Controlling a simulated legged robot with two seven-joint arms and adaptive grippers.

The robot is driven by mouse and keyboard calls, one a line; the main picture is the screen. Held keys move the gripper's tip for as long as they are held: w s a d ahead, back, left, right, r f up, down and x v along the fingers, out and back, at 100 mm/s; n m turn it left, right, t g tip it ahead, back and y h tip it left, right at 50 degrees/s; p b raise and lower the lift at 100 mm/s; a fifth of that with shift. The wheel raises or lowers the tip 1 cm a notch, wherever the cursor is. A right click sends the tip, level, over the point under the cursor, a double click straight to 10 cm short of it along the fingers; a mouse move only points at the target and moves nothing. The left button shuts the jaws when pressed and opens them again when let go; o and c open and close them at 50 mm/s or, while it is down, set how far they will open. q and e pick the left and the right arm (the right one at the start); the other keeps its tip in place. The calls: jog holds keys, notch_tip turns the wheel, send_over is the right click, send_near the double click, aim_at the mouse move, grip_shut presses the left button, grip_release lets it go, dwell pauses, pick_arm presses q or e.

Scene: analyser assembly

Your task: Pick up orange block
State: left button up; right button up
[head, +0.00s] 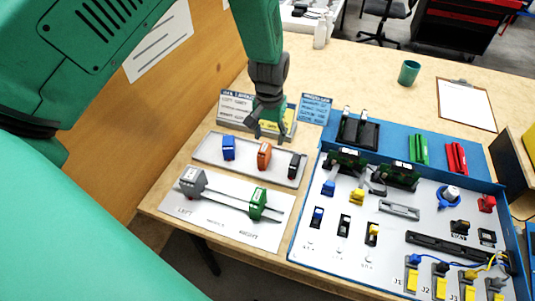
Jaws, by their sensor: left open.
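The orange block (264,155) stands upright on a grey tray (211,156), between a blue block (228,148) on its left and a black block (294,165) on its right. My left gripper (268,136) hangs just above and behind the orange block, pointing down with its fingers apart. It looks empty, and I cannot tell its exact height over the block. My right gripper is not in view.
In front of the tray is a white plate (272,237) with a rail, a grey end block (191,181) and a green block (258,203). A blue-edged panel (306,211) crowded with parts lies to the right.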

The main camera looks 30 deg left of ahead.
aim_at(265, 147)
pick_arm(q)
jog(key=f, duration=0.1)
jog(key=a+f, duration=0.1)
jog(key=f, duration=0.1)
jog(key=a+f, duration=0.1)
jog(key=f, duration=0.1)
jog(key=shift+s, duration=0.2)
jog(key=shift+d+f, duration=0.1)
jog(key=shift+f, duration=0.25)
jog(key=shift+d+r, duration=0.1)
jog(key=shift+d, duration=0.2)
jog(key=shift+c, duration=0.5)
grip_shut()
jog(key=shift+a, duration=0.1)
